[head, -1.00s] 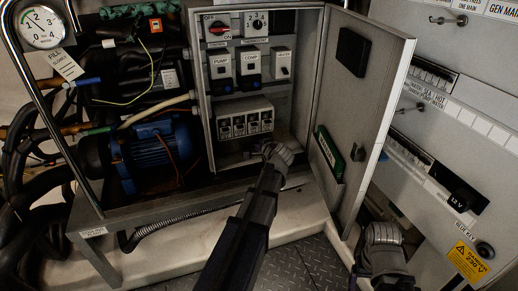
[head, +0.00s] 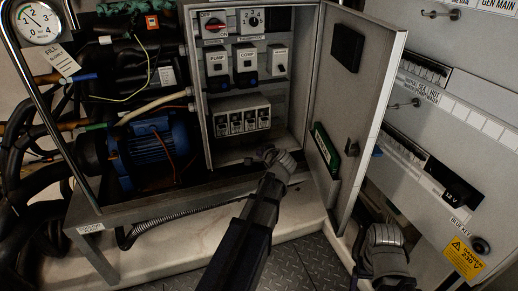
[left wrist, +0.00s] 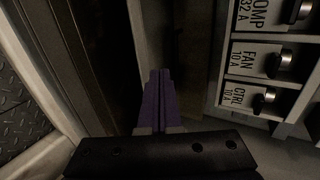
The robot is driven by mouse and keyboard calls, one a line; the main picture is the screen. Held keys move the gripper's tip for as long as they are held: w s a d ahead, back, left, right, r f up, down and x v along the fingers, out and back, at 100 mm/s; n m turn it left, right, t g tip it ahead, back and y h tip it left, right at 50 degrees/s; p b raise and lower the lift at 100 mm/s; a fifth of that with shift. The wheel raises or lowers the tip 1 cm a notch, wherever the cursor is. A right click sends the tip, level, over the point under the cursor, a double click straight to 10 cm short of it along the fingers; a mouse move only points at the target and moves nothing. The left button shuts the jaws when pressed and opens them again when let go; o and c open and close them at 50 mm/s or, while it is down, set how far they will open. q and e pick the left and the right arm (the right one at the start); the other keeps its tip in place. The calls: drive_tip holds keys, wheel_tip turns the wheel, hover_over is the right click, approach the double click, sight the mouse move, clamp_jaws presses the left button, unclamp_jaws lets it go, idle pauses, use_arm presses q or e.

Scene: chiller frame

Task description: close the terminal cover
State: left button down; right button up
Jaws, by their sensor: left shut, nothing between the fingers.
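The open grey control cabinet (head: 199,90) stands in the middle of the head view. Low inside it is a pale terminal block (head: 241,118) with several dark-marked fronts. I cannot make out a separate terminal cover. My left gripper (head: 267,151) is shut and empty, below and right of the block, near the cabinet's lower edge. In the left wrist view its purple fingers (left wrist: 160,78) are together, left of a row of labelled breakers (left wrist: 262,60) and apart from them. My right gripper (head: 385,236) is low at the right, its fingers not clear.
The cabinet door (head: 352,100) stands open to the right, with a green holder (head: 326,149) on its inside. A blue motor (head: 153,150) and hoses are at left. A switch panel (head: 455,130) fills the right side. Dark plate floor (head: 300,268) lies in front.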

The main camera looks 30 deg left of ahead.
use_arm(q)
drive_tip(key=s+d+r+p, duration=0.1)
drive_tip(key=s+d, duration=0.4)
drive_tip(key=d, duration=0.1)
drive_tip(key=shift+s+d+r, duration=0.25)
drive_tip(key=shift+r, duration=0.1)
use_arm(e)
drive_tip(key=shift+a+r, duration=0.15)
drive_tip(key=shift+r, duration=0.8)
